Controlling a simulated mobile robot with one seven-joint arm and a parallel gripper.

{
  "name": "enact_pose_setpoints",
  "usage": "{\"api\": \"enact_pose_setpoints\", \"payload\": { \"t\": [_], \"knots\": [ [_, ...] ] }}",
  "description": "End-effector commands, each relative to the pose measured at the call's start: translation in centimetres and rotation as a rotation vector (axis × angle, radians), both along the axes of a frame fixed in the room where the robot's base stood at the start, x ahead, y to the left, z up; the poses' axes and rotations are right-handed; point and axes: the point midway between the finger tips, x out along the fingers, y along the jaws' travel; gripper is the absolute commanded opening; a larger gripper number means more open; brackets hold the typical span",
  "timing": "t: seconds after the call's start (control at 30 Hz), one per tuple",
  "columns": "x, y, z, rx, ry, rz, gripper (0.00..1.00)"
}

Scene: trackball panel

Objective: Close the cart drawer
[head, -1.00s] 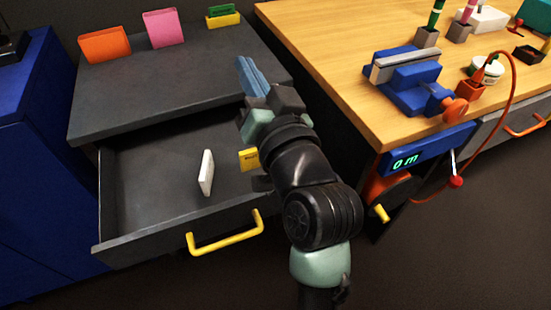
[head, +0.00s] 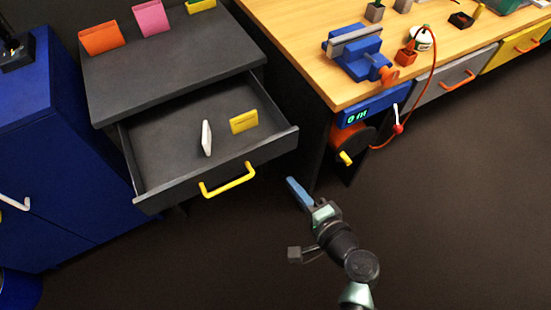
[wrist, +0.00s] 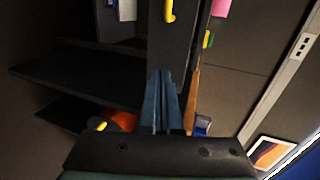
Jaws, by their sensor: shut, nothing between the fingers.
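The cart drawer (head: 150,186) is pulled well out of the dark grey cart (head: 165,55). Its yellow handle (head: 229,181) is on the front face. My gripper (head: 292,184) is shut and empty. In the head view it is in front of the drawer, right of the handle and apart from it. In the wrist view the blue fingers (wrist: 162,105) are together, with a dark panel and a yellow handle (wrist: 169,10) beyond them.
A wooden workbench (head: 290,50) stands to the right with a blue vise (head: 355,50) and an orange hose reel (head: 346,138) below its edge. A blue cabinet (head: 60,150) stands at left. The floor in front is clear.

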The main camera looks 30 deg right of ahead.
Motion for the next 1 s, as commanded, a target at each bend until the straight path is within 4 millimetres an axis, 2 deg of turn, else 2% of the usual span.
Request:
{"api": "enact_pose_setpoints", "payload": {
  "t": [0.03, 0.2, 0.43, 0.6, 1.0],
  "knots": [
    [1.2, 0.1, -0.4, -0.001, -0.001, 0.003, 0.0],
    [4.7, 0.2, -1.5, -0.002, -0.002, 0.003, 0.0],
    [8.1, 0.3, -1.5, -0.003, -0.001, 0.002, 0.0],
    [9.1, 0.3, -1.5, -0.004, -0.001, 0.001, 0.0],
    [9.2, 0.3, -1.6, -0.004, 0.0, 0.001, 0.0]
  ]
}}
